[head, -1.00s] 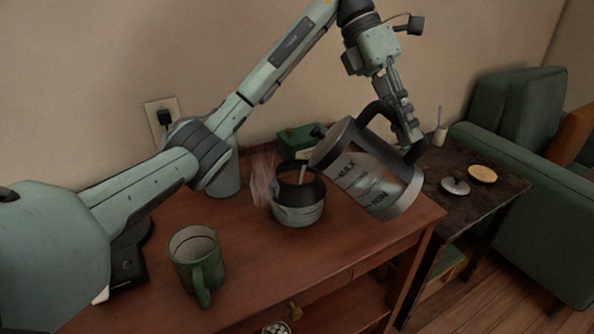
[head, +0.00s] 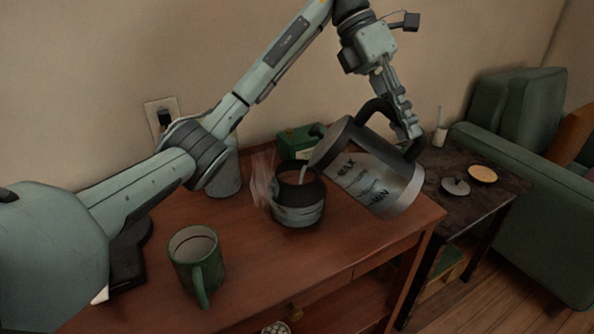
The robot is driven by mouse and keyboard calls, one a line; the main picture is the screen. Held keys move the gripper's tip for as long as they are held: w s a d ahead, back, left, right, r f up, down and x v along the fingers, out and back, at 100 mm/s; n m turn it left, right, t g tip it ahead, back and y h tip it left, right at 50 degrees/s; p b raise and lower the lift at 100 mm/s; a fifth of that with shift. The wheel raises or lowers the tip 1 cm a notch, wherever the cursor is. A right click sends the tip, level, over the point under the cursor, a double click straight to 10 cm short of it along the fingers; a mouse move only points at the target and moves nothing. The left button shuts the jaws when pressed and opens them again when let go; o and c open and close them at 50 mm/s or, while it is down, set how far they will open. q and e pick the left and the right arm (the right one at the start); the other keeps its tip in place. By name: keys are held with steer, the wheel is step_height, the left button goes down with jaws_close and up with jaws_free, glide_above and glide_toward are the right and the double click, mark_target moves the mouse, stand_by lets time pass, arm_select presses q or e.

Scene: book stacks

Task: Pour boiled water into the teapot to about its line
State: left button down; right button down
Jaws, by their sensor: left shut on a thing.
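My left gripper (head: 395,108) is shut on the handle of the kettle (head: 370,178), a grey kettle with a clear window marked MAX and MIN. The kettle is tilted to the left, its spout over the open teapot. A thin stream of water (head: 303,174) runs from the spout into the teapot. The teapot (head: 298,208) is dark with a pale band and stands upright on the brown table. Steam rises at its left side. The water level and any line inside the teapot are too small to tell. My right gripper is not in view.
A green mug (head: 197,262) stands at the table's front left. A grey canister (head: 225,172) and a green box (head: 296,141) stand behind the teapot. A dark side table (head: 487,202) with a small lid (head: 455,186) and a round tan disc (head: 483,174) is at right.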

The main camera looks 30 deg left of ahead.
arm_select(q)
steer(key=shift+a+r, duration=0.15)
steer(key=shift+r, duration=0.25)
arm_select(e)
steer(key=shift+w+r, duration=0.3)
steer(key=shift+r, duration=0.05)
arm_select(q)
steer(key=shift+r+h, duration=0.1)
steer(key=shift+h, duration=0.2)
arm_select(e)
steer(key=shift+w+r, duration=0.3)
arm_select(q)
steer(key=shift+s+a+r, duration=0.1)
steer(key=shift+a+r, duration=0.1)
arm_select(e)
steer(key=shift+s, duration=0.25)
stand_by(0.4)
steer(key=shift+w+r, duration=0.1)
arm_select(q)
steer(key=shift+a, duration=0.1)
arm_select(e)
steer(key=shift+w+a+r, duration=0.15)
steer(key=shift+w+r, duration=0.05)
arm_select(q)
steer(key=shift+a+r+h+b, duration=0.15)
steer(key=shift+r+h+b, duration=0.1)
steer(key=shift+h+b, duration=0.1)
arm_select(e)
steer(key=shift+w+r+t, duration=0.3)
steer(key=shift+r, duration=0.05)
